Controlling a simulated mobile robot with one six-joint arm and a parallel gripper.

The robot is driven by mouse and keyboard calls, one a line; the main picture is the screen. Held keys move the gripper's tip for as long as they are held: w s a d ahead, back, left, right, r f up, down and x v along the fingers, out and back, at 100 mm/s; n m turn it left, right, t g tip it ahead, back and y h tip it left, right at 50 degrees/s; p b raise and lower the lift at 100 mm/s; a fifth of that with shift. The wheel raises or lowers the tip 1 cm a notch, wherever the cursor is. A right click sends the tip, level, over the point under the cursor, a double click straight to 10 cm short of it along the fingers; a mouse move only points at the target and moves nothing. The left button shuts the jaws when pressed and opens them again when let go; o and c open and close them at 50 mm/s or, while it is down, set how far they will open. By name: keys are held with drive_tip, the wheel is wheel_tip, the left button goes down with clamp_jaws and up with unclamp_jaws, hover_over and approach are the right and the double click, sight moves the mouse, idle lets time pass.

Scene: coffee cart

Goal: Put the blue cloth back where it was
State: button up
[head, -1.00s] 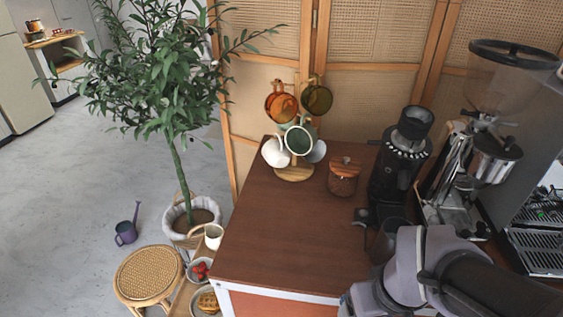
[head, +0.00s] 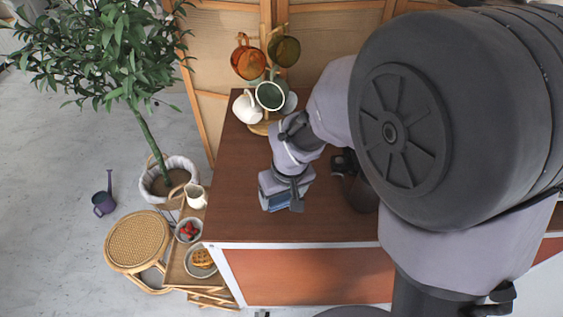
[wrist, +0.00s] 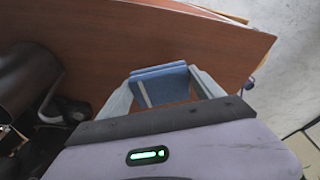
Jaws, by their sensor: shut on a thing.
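The blue cloth (wrist: 160,72) is a flat, layered blue piece between my fingers in the wrist view. A small part of the blue cloth (head: 277,201) also shows under my gripper (head: 284,196) in the head view. My gripper is shut on it, pointing down over the brown wooden counter (head: 235,205), left of the counter's middle. I cannot tell whether the cloth touches the counter top. The rest of the cloth is hidden by my fingers and wrist.
A dark cup (head: 360,192) is right of my gripper. Left of the counter are a low shelf with a pitcher (head: 196,194) and bowls, a rattan stool (head: 138,240) and a potted plant.

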sight(283, 213)
drive_tip(key=shift+s+b+x, duration=0.2)
drive_tip(key=shift+b+x, duration=0.4)
drive_tip(key=shift+x, duration=0.55)
drive_tip(key=shift+s+b+x, duration=0.25)
drive_tip(key=shift+b+x, duration=0.35)
drive_tip(key=shift+x, duration=0.5)
drive_tip(key=o, duration=2)
drive_tip(key=shift+d, duration=0.2)
